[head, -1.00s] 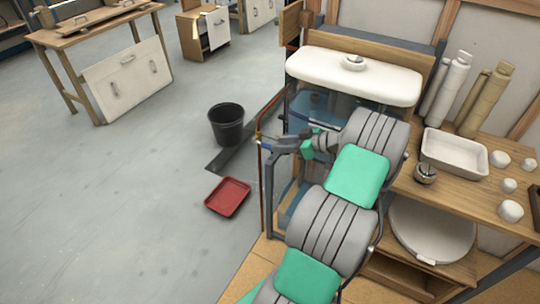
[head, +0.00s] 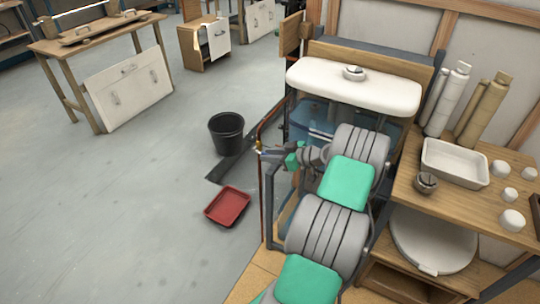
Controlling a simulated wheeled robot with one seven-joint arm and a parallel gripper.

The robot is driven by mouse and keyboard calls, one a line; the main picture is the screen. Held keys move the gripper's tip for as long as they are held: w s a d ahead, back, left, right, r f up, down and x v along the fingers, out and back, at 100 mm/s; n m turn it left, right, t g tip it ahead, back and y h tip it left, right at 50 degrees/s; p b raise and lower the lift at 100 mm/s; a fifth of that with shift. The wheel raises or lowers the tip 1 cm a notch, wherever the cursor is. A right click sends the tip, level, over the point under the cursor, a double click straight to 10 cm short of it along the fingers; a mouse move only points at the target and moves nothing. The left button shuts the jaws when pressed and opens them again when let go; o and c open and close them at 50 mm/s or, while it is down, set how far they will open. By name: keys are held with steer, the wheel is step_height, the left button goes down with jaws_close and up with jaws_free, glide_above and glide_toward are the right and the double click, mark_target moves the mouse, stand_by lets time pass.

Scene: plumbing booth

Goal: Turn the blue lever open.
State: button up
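My arm reaches up from the bottom of the head view toward a copper pipe (head: 263,190) that runs down the left side of the toilet-tank frame. A small brass fitting (head: 259,145) sits near the top of this pipe. My gripper (head: 266,153) is at the fitting, its fingers pointing left. The blue lever cannot be made out apart from the fingers at this size. Whether the fingers are apart, closed, or touching the lever is too small to tell.
A black bucket (head: 226,132) and a red tray (head: 228,206) stand on the floor to the left. A wooden shelf (head: 465,203) with a white basin (head: 455,162) is at the right.

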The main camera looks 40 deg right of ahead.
jaws_close()
stand_by(1.1)
